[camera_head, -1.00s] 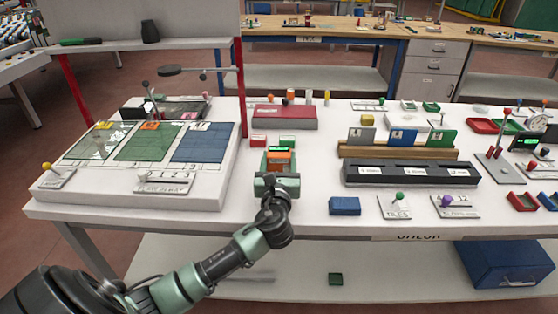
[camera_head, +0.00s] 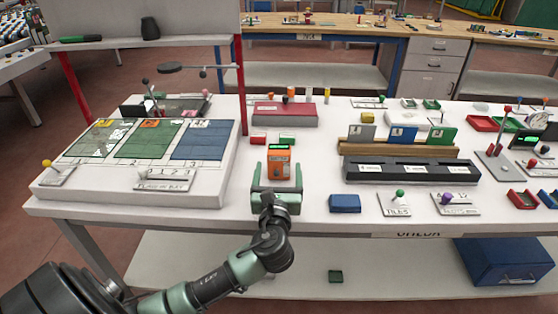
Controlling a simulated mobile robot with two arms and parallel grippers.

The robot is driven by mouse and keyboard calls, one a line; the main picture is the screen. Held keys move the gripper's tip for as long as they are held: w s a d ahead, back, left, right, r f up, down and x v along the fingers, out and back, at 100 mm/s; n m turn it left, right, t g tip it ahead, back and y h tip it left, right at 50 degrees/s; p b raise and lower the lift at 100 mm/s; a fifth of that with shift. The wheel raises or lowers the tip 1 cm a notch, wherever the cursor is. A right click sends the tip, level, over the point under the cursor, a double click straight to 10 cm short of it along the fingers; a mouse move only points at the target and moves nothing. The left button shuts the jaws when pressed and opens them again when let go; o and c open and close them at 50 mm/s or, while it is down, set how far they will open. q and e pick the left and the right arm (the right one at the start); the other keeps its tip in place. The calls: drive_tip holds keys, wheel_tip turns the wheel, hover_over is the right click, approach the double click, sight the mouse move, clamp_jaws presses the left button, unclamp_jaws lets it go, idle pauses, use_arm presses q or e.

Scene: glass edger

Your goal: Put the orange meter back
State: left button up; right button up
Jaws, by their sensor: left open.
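The orange meter (camera_head: 279,165) stands upright on the white table (camera_head: 318,180), with a green display at its top. My left gripper (camera_head: 278,180) is open just in front of the meter. Its two fingers point away from me, one to each side of the meter's lower part. I cannot tell whether they touch it. My right gripper is not in view.
Red and green blocks (camera_head: 287,139) lie behind the meter, with a red case (camera_head: 285,115) farther back. A blue block (camera_head: 345,203) and a black slotted rack (camera_head: 411,173) are to the right. A raised panel board (camera_head: 140,190) stands to the left.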

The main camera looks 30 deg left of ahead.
use_arm(q)
drive_tip(key=v, duration=0.6)
drive_tip(key=shift+w, duration=0.1)
